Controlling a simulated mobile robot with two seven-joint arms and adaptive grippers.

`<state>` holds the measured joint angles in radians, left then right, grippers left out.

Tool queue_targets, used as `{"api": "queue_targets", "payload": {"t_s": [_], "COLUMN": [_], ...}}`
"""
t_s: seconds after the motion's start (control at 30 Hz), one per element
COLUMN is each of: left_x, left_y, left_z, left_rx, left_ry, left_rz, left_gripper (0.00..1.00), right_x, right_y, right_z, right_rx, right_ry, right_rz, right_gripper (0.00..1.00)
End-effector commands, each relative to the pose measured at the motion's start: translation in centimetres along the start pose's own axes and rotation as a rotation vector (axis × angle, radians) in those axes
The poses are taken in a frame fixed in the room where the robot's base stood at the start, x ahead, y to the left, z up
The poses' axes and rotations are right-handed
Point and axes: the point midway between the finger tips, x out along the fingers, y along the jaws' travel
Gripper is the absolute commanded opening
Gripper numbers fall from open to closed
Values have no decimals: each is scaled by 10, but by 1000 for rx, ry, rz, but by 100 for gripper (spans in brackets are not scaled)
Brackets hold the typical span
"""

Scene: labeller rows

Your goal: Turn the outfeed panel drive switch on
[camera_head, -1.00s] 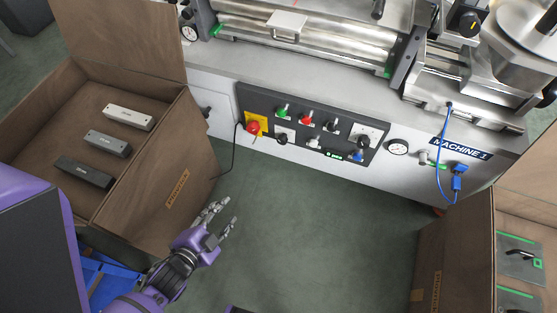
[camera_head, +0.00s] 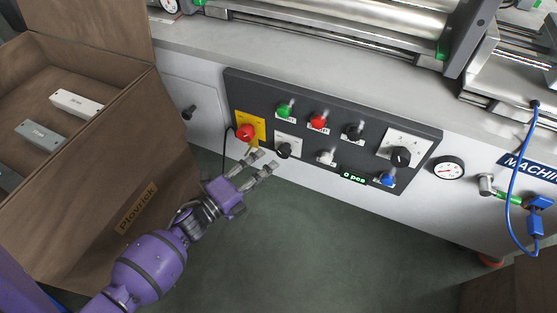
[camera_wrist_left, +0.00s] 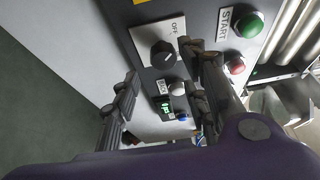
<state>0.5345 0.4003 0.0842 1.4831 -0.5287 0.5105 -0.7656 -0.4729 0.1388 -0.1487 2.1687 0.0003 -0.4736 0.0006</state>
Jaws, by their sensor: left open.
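The dark control panel (camera_head: 330,125) is on the front of the machine. A black rotary knob on a white plate (camera_head: 284,150) sits at its lower left, right of the emergency stop. In the left wrist view the knob (camera_wrist_left: 163,54) shows with an OFF label on its plate; no drive label is readable. My left gripper (camera_head: 262,163) is open and empty, just below and left of this knob. In the left wrist view its spread fingers (camera_wrist_left: 160,66) appear on either side of the knob, apart from it as far as I can tell. My right gripper is out of view.
A red emergency stop (camera_head: 246,132) on yellow is close to my fingers. Green (camera_head: 285,109) and red (camera_head: 318,121) buttons and a larger dial (camera_head: 400,156) share the panel. A brown crate (camera_head: 150,190) stands at left; a blue cable (camera_head: 512,190) hangs at right.

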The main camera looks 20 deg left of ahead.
Motion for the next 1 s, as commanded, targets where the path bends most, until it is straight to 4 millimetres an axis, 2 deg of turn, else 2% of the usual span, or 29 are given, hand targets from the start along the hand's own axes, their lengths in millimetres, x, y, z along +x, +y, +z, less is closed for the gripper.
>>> {"api": "queue_targets", "payload": {"t_s": [0.1, 0.3, 0.43, 0.7, 1.0], "left_x": [22, 48, 56, 57, 56], "left_y": [1, 2, 1, 0, 2], "left_z": [0, 0, 0, 0, 0], "left_rx": [0, -3, -3, -3, -4], "left_ry": [1, -1, -1, -2, -2], "left_rz": [-1, 1, 1, 2, 4], "left_gripper": [41, 41, 41, 41, 2], "right_x": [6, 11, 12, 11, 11], "right_y": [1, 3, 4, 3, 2], "right_z": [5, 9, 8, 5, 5], "right_rx": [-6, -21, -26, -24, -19], "right_ry": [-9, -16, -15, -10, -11], "right_rz": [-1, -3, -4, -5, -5], "right_gripper": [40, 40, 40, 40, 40]}}
